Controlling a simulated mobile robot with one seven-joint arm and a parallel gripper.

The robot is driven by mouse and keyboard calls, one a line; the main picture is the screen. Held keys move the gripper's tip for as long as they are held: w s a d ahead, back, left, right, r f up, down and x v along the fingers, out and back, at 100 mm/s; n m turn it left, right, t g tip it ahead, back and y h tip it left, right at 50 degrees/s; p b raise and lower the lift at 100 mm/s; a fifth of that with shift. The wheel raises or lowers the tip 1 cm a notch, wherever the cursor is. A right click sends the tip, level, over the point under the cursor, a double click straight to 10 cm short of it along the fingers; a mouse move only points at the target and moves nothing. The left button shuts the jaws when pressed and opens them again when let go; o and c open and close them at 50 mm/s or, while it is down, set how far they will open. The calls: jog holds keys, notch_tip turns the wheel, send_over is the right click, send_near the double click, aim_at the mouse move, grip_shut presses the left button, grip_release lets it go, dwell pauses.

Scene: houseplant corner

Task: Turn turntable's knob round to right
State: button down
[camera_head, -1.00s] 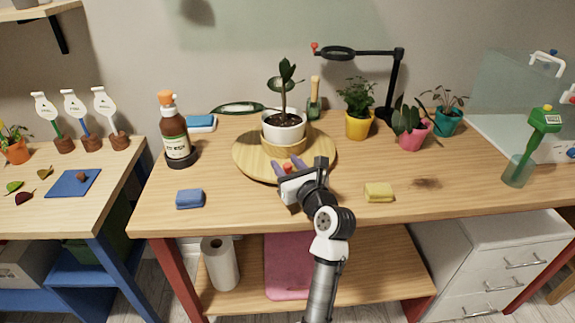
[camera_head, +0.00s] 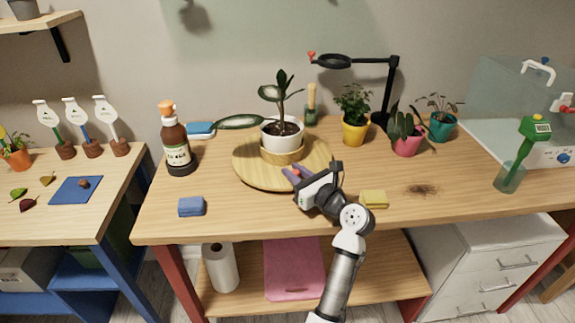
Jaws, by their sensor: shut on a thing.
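The round wooden turntable (camera_head: 247,173) lies on the middle bench. On its raised centre stands a white pot (camera_head: 273,136) with a large-leaved plant (camera_head: 284,92). A small red knob (camera_head: 297,171) shows at the turntable's front right edge. My gripper (camera_head: 294,174) reaches in from the front right, with its purple fingertips at the knob. It is shut on the knob, which is mostly hidden between the fingers and behind the gripper body.
A brown bottle (camera_head: 175,148) stands left of the turntable. A blue sponge (camera_head: 191,206) and a yellow sponge (camera_head: 373,199) lie near the front edge. Potted plants (camera_head: 354,125) and a black magnifier lamp (camera_head: 392,85) stand at the back right.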

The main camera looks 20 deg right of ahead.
jog(key=shift+d+n+g+y+p, duration=0.65)
jog(key=shift+d+n+y, duration=0.45)
jog(key=shift+d+y, duration=0.4)
jog(key=shift+a+f, duration=0.1)
jog(key=shift+a, duration=0.05)
jog(key=c, duration=1.3)
grip_release()
jog(key=shift+s, duration=0.1)
jog(key=b+v, duration=0.2)
jog(key=v, duration=1.1)
jog(key=shift+s+d+b, duration=0.25)
jog(key=shift+s+b, duration=0.1)
jog(key=shift+b, duration=0.05)
